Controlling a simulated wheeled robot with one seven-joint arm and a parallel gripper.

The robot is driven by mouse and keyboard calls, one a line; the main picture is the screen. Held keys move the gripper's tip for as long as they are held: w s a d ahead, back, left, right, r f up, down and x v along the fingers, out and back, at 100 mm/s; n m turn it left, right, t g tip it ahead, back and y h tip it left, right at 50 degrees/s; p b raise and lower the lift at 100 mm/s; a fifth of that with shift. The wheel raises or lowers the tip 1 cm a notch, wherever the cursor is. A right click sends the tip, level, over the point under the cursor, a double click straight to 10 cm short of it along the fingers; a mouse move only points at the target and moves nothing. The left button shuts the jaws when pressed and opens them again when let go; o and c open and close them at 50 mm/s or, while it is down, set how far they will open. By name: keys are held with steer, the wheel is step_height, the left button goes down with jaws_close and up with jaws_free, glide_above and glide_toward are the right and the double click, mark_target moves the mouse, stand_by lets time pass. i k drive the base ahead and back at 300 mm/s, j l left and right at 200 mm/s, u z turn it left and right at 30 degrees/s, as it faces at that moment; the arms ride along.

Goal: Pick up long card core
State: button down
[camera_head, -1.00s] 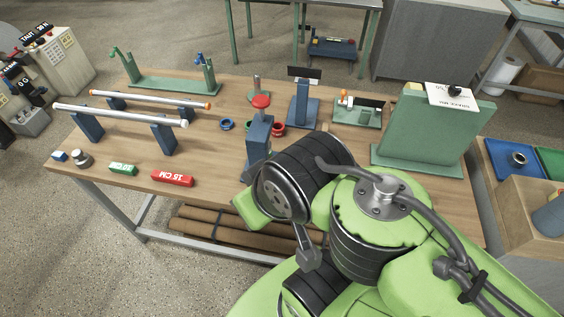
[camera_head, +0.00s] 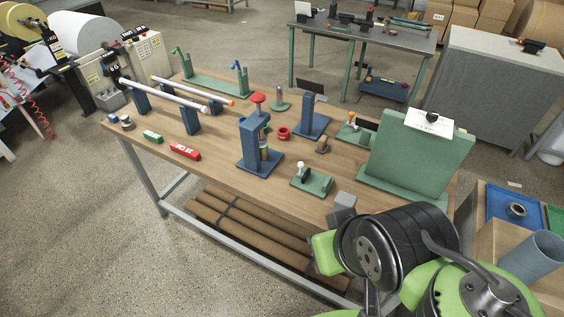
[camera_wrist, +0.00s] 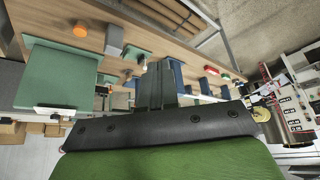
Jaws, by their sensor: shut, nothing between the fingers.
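Several long brown card tubes (camera_head: 262,238) lie side by side on the low shelf under the workbench, with dark bands across them. Their right ends are partly hidden by my arm. The brown tubes also show at the top of the wrist view (camera_wrist: 168,12), which looks at the bench upside down. My gripper (camera_wrist: 160,82) is shut and empty, its fingers together in the middle of the wrist view, apart from the tubes. In the head view my gripper cannot be made out; only my arm shows at the lower right.
The wooden workbench (camera_head: 215,160) carries white rollers on blue stands (camera_head: 178,97), a red block (camera_head: 185,152), a blue press (camera_head: 258,145), a grey block (camera_head: 342,208) and a green panel (camera_head: 418,160). A bench leg (camera_head: 152,188) stands left of the tubes. Floor (camera_head: 120,260) in front is clear.

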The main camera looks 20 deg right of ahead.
mark_target(263, 154)
steer(key=i+j+u, duration=0.25)
steer(key=i, duration=0.15)
steer(key=i+u, duration=0.2)
steer(key=i, duration=0.25)
